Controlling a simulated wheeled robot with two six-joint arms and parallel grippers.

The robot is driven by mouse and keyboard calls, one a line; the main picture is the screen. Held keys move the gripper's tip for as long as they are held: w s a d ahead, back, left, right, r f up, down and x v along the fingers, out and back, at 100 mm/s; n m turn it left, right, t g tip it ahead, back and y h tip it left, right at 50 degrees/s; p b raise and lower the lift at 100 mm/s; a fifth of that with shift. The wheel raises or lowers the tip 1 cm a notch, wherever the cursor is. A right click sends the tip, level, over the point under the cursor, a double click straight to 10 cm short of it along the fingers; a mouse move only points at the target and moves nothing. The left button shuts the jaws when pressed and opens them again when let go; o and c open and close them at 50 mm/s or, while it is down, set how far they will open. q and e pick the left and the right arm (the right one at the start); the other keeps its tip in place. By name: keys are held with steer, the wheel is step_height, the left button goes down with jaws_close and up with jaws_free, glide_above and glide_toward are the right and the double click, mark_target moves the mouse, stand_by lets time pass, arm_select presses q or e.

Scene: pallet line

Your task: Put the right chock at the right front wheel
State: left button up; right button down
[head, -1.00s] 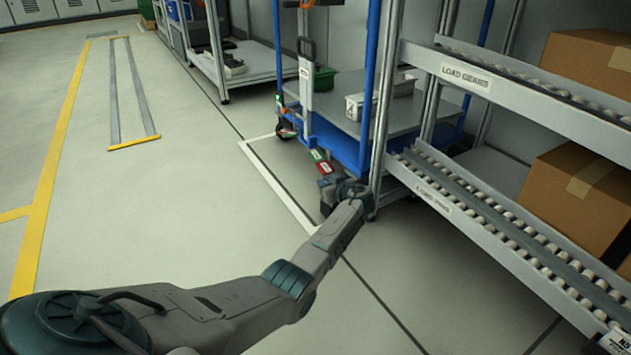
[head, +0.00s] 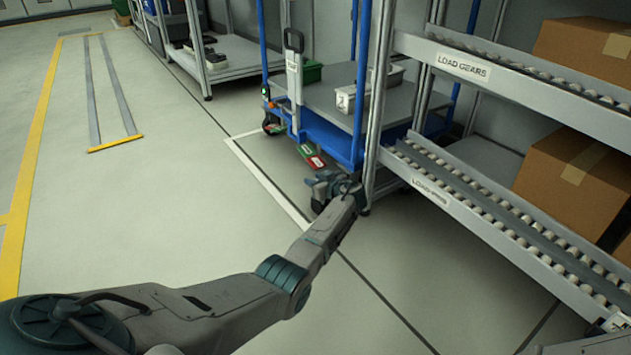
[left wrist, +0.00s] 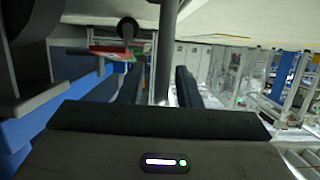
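A blue cart (head: 330,132) with a grey deck stands beside the rack. A small block with red (head: 316,162) and green parts, perhaps a chock, sits low at the cart's near end. Red and green parts also show at the upper left in the left wrist view (left wrist: 104,49), near a dark wheel (left wrist: 127,28). My left gripper (head: 318,182) is low, just on the near side of that block and close to the rack's post. In the left wrist view its two dark fingers (left wrist: 160,85) stand apart, with no held thing visible. My right gripper is out of view.
The rack post (head: 376,100) and roller shelves (head: 480,215) with brown boxes (head: 575,180) lie close on the right of my left arm. Another red and green patch (head: 274,128) is at the cart's far left corner. The floor to the left is clear.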

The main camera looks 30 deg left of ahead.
arm_select(q)
steer(key=p+v, duration=0.7)
steer(key=v, duration=0.5)
steer(key=shift+a, duration=0.1)
